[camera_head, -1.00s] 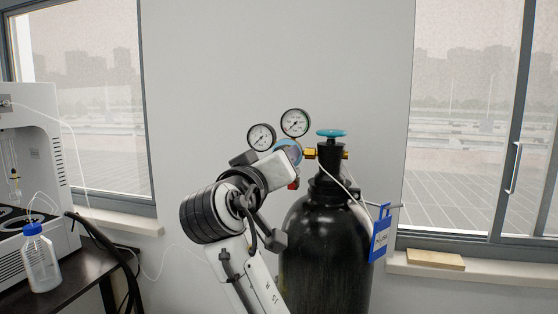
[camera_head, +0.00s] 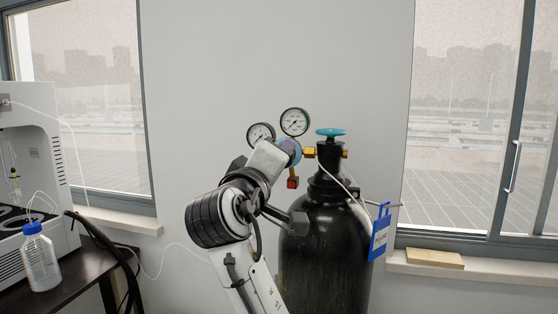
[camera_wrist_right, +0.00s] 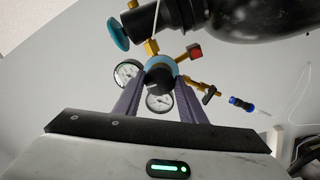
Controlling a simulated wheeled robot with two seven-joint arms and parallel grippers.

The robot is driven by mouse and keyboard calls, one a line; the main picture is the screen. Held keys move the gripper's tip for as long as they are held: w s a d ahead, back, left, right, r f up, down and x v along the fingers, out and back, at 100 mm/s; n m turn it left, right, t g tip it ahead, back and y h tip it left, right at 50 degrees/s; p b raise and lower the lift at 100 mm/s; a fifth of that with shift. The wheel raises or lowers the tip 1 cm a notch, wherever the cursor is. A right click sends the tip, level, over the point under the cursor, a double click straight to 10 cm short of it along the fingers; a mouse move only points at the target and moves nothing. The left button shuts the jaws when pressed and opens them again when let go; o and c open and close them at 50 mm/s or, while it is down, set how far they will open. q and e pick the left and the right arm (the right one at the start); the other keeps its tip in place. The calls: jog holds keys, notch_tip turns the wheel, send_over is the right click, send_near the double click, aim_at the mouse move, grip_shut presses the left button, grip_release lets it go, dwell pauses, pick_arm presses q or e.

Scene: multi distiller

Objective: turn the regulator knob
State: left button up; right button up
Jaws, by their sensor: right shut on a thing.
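In the head view my wrist and hand hide the fingers and part of the regulator. My left gripper is not in view.
A teal valve wheel (camera_head: 331,133) tops the cylinder. A red-ended fitting (camera_head: 292,183) hangs below the regulator. A blue tag (camera_head: 379,238) hangs at the cylinder's right. A dark table (camera_head: 75,281) with a blue-capped bottle (camera_head: 40,262) stands at left.

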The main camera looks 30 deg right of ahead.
jog(key=o, duration=1.1)
jog(key=shift+c, duration=0.2)
jog(key=shift+s+a, duration=0.1)
jog(key=shift+a, duration=0.05)
jog(key=b+v, duration=0.2)
jog(key=v, duration=0.8)
